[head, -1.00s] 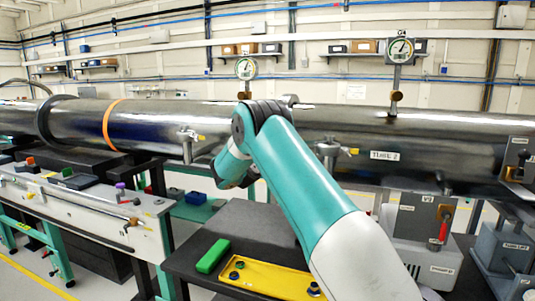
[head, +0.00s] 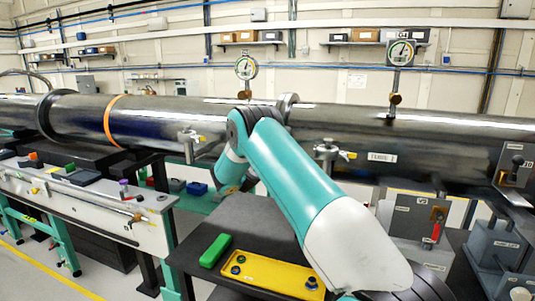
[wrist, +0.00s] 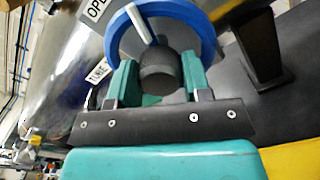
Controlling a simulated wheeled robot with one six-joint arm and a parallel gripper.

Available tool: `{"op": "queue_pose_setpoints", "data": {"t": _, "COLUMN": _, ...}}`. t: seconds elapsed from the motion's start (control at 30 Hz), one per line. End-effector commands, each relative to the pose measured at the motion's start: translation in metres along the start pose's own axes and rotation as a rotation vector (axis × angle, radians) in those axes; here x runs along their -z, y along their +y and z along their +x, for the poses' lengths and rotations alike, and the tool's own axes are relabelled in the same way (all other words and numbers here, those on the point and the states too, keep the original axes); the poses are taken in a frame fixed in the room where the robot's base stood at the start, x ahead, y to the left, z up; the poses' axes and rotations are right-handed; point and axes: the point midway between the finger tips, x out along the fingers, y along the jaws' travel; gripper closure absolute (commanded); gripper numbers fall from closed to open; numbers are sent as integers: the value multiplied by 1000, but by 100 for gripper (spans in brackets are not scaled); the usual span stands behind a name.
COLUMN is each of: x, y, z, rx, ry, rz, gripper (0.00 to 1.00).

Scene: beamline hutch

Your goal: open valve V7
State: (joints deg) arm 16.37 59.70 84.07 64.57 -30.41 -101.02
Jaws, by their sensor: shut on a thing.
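In the wrist view, a blue ring-shaped handwheel (wrist: 205,30) with a pale bar at its upper left surrounds a dark grey round hub (wrist: 160,72). My gripper (wrist: 158,78) has its two teal fingers on either side of this hub, shut on it. A white plate (wrist: 95,12) with partly cut-off lettering, seemingly "OPEN", sits beside the wheel at the upper left. No V7 label is readable. In the head view, my arm hides the handwheel and my gripper.
A long steel tube (head: 440,145) runs across the head view, with dial gauges (head: 401,52) above it. A black bench (head: 250,225) holds a yellow tray (head: 268,273) and a green block (head: 215,250). A grey box with a red handle (head: 436,232) stands at the right.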

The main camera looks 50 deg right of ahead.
Motion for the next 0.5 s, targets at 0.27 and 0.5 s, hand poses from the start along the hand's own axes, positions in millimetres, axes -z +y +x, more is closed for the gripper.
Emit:
{"op": "queue_pose_setpoints", "data": {"t": 0.27, "x": 0, "y": 3, "z": -1, "rx": -5, "ry": 4, "rz": -211, "gripper": 79}}
{"op": "queue_pose_setpoints", "data": {"t": 0.5, "x": 1, "y": 2, "z": -1, "rx": -5, "ry": 3, "rz": -327, "gripper": 79}}
